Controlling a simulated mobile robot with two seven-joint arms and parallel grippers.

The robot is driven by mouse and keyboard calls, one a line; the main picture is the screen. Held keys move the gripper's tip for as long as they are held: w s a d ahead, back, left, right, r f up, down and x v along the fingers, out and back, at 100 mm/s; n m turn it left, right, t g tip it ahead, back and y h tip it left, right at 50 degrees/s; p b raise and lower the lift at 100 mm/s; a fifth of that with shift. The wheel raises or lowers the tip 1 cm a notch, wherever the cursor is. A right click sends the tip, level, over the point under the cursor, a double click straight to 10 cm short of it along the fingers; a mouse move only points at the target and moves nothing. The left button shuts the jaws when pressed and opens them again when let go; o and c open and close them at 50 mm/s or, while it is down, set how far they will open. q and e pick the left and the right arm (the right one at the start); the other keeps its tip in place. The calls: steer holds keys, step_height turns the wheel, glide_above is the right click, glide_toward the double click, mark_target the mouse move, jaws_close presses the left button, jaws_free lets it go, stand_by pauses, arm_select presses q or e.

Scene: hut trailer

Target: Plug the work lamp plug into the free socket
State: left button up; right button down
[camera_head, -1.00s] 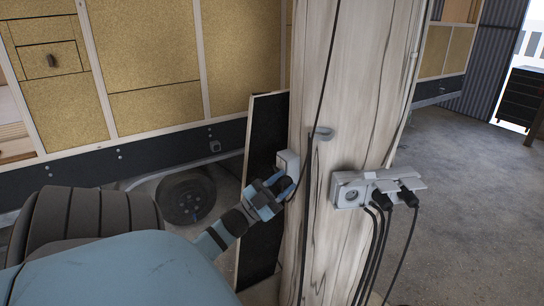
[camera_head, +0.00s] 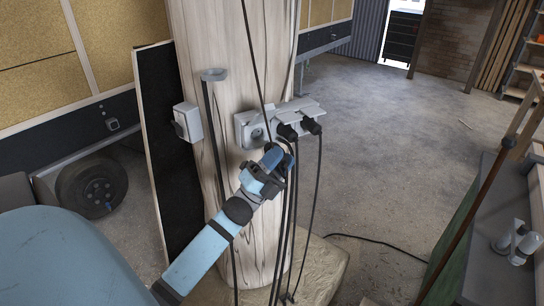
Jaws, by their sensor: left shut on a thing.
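The socket strip (camera_head: 285,116) is fixed to the timber post (camera_head: 228,60). Its left, round socket (camera_head: 257,133) is empty. Two black plugs, the left one (camera_head: 288,131) and the right one (camera_head: 311,125), sit in its other outlets. My left gripper (camera_head: 275,165) is just below the strip, in front of the post and beside the hanging cables. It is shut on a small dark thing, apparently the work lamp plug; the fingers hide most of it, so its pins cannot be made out. My right gripper is not in view.
Black cables (camera_head: 287,220) hang below the strip. A bench (camera_head: 485,235) with a grey metal fixture (camera_head: 515,242) stands at right. Open concrete floor lies behind.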

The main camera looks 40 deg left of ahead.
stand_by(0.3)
arm_select(q)
steer(key=shift+w+a, duration=0.1)
steer(key=shift+a, duration=0.1)
steer(key=shift+w+a+b, duration=0.25)
steer(key=shift+a, duration=0.55)
steer(key=shift+w+a+b, duration=0.25)
steer(key=shift+a, duration=0.55)
steer(key=shift+w+a, duration=0.15)
steer(key=shift+a, duration=0.35)
steer(key=shift+y, duration=0.3)
steer(key=shift+w+a+b, duration=0.2)
steer(key=shift+a+b, duration=0.15)
steer(key=shift+a, duration=0.35)
steer(key=shift+w+a+b, duration=0.2)
steer(key=shift+a+b, duration=0.15)
steer(key=shift+a, duration=0.3)
